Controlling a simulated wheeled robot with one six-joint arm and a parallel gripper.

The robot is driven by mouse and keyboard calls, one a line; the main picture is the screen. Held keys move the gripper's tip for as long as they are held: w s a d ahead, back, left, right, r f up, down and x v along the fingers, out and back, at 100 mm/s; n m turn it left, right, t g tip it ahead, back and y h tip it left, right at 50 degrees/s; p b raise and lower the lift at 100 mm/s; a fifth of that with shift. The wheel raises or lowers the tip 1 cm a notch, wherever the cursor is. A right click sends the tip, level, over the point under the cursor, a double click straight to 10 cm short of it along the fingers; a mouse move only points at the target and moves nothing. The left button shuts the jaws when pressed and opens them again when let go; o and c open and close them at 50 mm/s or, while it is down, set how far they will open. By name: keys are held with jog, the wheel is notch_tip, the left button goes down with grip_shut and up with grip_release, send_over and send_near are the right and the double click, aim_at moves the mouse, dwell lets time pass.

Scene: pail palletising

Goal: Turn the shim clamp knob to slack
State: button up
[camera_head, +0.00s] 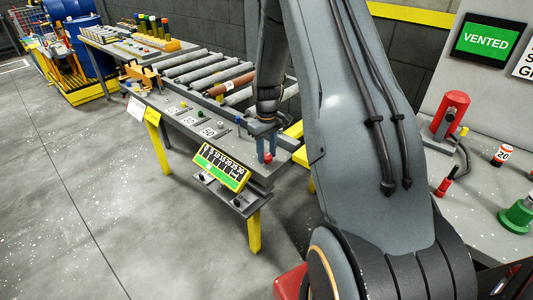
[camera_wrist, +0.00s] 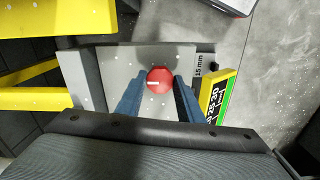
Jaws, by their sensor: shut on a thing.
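The shim clamp knob is a round red knob with a white pointer line (camera_wrist: 160,80), seen from above in the wrist view between the two blue fingers. The line runs from its middle towards the left of that picture. In the head view the red knob (camera_head: 267,157) shows small at the near end of the roller table. My gripper (camera_head: 266,152) points down over it, and in the wrist view my gripper (camera_wrist: 158,88) is shut on the knob, one finger on each side. The fingers hide part of the knob's sides.
A yellow gauge board (camera_head: 221,167) with a green scale hangs on the table front. Grey rollers (camera_head: 200,68) and numbered plates lie along the table. At right, a bench holds a red pump (camera_head: 451,115) under a green "VENTED" screen (camera_head: 489,42). The floor at left is clear.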

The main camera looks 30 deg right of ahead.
aim_at(267, 156)
jog(key=o, duration=1.1)
jog(key=shift+c, duration=0.2)
jog(key=shift+r+b, duration=0.95)
jog(key=shift+r, duration=3)
